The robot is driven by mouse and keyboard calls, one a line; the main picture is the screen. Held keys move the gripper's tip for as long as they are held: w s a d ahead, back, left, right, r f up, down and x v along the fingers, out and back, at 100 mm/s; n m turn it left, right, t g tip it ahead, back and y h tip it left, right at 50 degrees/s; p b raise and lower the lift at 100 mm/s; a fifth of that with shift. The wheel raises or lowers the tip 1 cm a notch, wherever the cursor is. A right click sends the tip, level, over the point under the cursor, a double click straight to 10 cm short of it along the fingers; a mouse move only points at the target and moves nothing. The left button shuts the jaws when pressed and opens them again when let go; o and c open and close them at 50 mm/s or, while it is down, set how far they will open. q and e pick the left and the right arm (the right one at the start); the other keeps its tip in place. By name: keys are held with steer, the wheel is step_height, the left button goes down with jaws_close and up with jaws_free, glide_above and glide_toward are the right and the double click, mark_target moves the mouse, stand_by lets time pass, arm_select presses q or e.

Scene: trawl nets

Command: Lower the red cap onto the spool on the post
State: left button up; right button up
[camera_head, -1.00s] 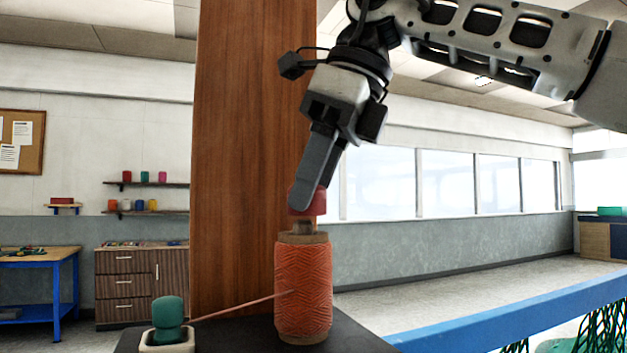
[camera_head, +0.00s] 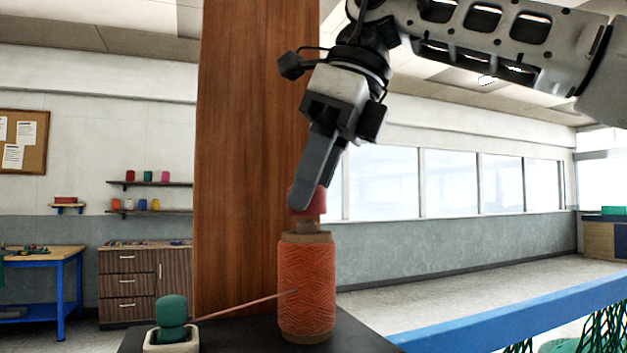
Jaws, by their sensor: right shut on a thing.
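The red cap (camera_head: 316,204) is in my right gripper (camera_head: 305,196), which comes down from the upper right and is shut on it. The gripper's finger hides the left part of the cap. The orange-red spool (camera_head: 306,288) stands upright on a dark surface (camera_head: 235,336). The tip of the post (camera_head: 307,226) shows above the spool's brown top. The cap is right above the post tip; I cannot tell whether they touch. My left gripper is not in view.
A wooden column (camera_head: 250,150) stands behind the spool. A strand runs from the spool to a green knobbed thing (camera_head: 171,312) in a pale holder at the left. A blue rail (camera_head: 500,318) with green netting (camera_head: 602,330) is at the lower right.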

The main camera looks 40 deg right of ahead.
steer(key=shift+f, duration=0.1)
steer(key=shift+f+b, duration=0.3)
steer(key=shift+f, duration=0.25)
steer(key=o, duration=1)
steer(key=shift+o, duration=0.2)
steer(key=shift+r, duration=0.15)
steer(key=v, duration=0.7)
steer(key=shift+p, duration=0.3)
steer(key=shift+s+d, duration=0.1)
